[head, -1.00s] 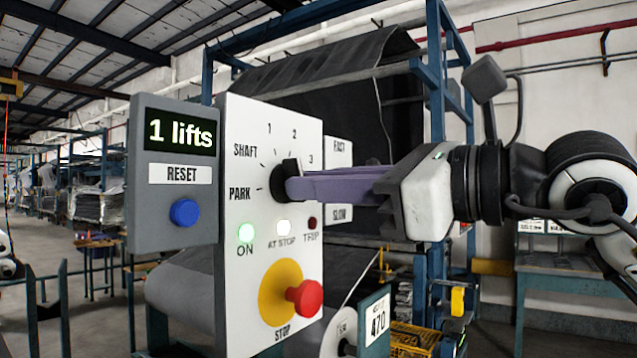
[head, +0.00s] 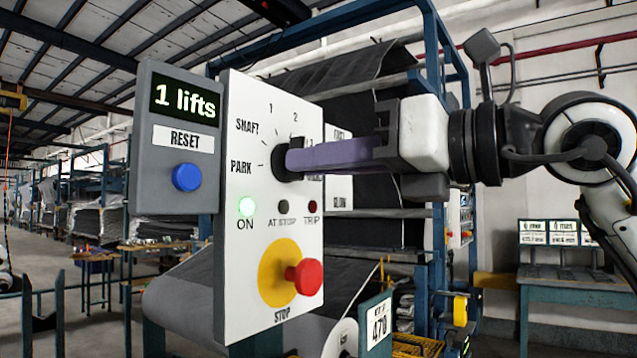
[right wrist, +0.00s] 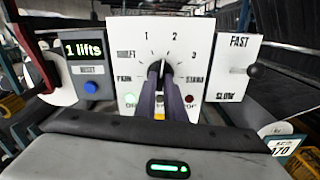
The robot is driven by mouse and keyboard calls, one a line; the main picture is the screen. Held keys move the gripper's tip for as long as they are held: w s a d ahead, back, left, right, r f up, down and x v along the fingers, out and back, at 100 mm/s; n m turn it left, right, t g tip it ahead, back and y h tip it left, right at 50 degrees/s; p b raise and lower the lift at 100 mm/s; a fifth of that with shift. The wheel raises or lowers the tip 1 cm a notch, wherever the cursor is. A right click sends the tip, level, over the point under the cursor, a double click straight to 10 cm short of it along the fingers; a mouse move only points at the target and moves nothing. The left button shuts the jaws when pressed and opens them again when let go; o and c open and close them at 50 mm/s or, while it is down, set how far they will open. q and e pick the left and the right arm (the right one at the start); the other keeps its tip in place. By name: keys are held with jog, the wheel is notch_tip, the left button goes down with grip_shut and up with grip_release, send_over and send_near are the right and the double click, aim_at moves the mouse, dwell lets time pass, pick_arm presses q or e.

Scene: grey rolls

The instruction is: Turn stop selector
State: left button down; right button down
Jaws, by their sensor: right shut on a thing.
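The stop selector (head: 279,160) is a black round knob on a white panel (head: 240,290), with marks PARK, SHAFT, 1, 2 and 3 around it in the head view. My right gripper (head: 290,160) is shut on the knob, its purple fingers reaching in from the right. The right wrist view shows the fingers on both sides of the knob (right wrist: 160,68), which hides part of the dial; its pointer appears to stand near the top, but I cannot tell the exact mark. The green ON lamp (head: 246,207) is lit. The AT STOP lamp (head: 283,207) is dark. My left gripper is not in view.
A grey box (head: 150,220) left of the panel reads "1 lifts" and has a blue RESET button (head: 186,177). A red STOP button (head: 305,277) sticks out below the knob. A FAST/SLOW lever (right wrist: 254,71) is right of the panel.

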pick_arm(q)
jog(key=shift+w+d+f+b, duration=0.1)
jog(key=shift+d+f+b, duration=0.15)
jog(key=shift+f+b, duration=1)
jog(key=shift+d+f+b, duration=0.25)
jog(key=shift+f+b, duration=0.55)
jog(key=shift+b, duration=0.85)
pick_arm(e)
jog(key=shift+r+m, duration=0.1)
jog(key=shift+m, duration=5)
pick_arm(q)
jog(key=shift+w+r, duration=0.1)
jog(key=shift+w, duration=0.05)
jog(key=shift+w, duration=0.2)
pick_arm(e)
jog(key=c, duration=1.8)
grip_release()
jog(key=shift+c, duration=0.2)
pick_arm(q)
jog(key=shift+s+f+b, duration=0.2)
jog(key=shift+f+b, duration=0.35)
jog(key=shift+b, duration=0.2)
pick_arm(e)
jog(key=v, duration=1)
jog(key=shift+s+d, duration=0.15)
